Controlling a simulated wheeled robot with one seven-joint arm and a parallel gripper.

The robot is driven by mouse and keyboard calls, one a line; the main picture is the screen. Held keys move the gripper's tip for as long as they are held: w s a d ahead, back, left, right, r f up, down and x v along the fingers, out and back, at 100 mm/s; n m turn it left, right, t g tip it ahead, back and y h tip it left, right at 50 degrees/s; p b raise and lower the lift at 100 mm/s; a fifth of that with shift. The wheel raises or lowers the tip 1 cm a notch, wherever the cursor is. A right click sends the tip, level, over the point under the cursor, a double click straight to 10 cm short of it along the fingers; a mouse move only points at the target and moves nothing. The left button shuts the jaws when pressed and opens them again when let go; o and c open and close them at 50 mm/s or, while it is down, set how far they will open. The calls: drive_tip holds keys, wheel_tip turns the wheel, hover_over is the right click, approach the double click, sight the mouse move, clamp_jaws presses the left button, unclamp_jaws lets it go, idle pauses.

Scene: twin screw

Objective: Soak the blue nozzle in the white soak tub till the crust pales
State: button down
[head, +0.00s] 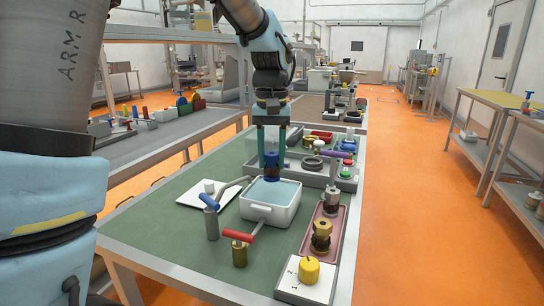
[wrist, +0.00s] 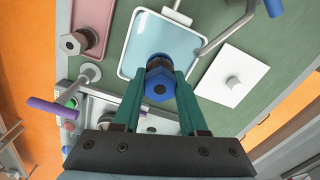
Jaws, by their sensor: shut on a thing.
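My gripper (head: 271,152) points down over the far side of the white soak tub (head: 268,214). Its teal fingers are shut on the blue nozzle (head: 272,168), which is upright. In the wrist view the nozzle (wrist: 160,84) sits between the fingertips, its blue hexagonal top facing the camera. A brownish part shows just beyond the blue top. The tub (wrist: 127,42) holds pale blue liquid. The nozzle's lower end overlaps the tub's far edge in the head view; I cannot tell whether it touches the liquid. The crust's shade is not clear.
A blue-handled tap (head: 211,222) and a red-handled tap (head: 239,252) stand left and front of the tub. A white plate (head: 192,198) lies left. A pink tray (head: 308,244) with brass fittings and a yellow dial (head: 309,270) are right. A grey tray (head: 345,184) lies behind.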

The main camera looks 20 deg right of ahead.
wheel_tip(320, 180, down, 2)
drive_tip(key=shift+f+b, duration=0.1)
drive_tip(key=shift+b, duration=0.6)
drive_tip(key=shift+f+b, duration=1.4)
drive_tip(key=shift+f, duration=1.55)
drive_tip(key=shift+p, duration=0.5)
drive_tip(key=shift+r+p, duration=3.6)
drive_tip(key=shift+r, duration=0.7)
